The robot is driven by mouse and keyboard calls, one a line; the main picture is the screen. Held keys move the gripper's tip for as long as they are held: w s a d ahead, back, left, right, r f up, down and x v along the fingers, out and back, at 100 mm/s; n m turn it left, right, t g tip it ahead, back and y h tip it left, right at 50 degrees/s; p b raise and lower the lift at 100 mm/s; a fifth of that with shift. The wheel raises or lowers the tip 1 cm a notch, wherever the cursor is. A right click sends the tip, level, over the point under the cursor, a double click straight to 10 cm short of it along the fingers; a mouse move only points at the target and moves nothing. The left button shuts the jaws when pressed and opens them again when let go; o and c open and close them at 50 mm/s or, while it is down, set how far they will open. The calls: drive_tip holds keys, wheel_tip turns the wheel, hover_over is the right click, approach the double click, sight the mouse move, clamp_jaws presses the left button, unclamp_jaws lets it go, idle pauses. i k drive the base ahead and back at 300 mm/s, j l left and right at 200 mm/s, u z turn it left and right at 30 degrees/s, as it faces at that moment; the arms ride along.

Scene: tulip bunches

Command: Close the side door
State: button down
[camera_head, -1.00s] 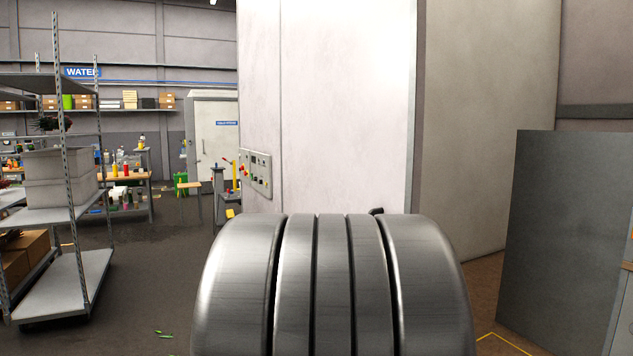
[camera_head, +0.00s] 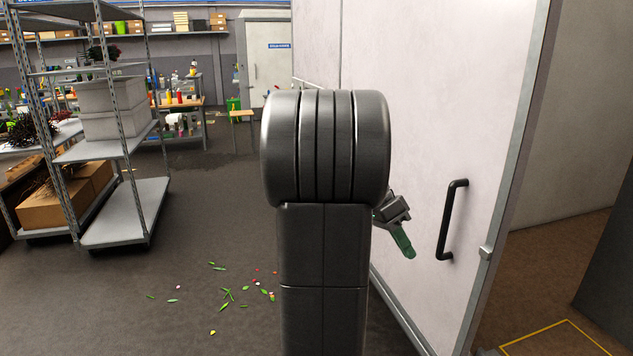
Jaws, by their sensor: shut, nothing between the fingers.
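The side door (camera_head: 425,120) is a large white panel on the right, with a grey metal edge strip (camera_head: 514,175) and a small latch piece (camera_head: 486,253) on that strip. A black bar handle (camera_head: 452,220) stands upright near this edge. Beyond the edge I see brown floor and a beige wall, so the door appears to stand open. My gripper (camera_head: 406,243) has green fingers and is shut and empty. It is left of the handle, in front of the door's face, pointing down and right. Whether it touches the door I cannot tell. My arm hides part of the gripper's mount.
A metal shelf rack (camera_head: 120,170) with boxes stands at the left. Green leaves and petals (camera_head: 228,295) lie on the dark floor. A dark grey panel (camera_head: 610,270) stands at the far right. Yellow tape (camera_head: 540,332) marks the brown floor. The floor between rack and arm is mostly clear.

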sight(462, 83)
drive_tip(key=i+u, duration=0.25)
drive_tip(key=i, duration=2.35)
drive_tip(key=i+j, duration=0.1)
drive_tip(key=i, duration=0.75)
drive_tip(key=i+z, duration=0.2)
drive_tip(key=i, duration=0.3)
drive_tip(key=i+j+z, duration=0.25)
drive_tip(key=i, duration=0.2)
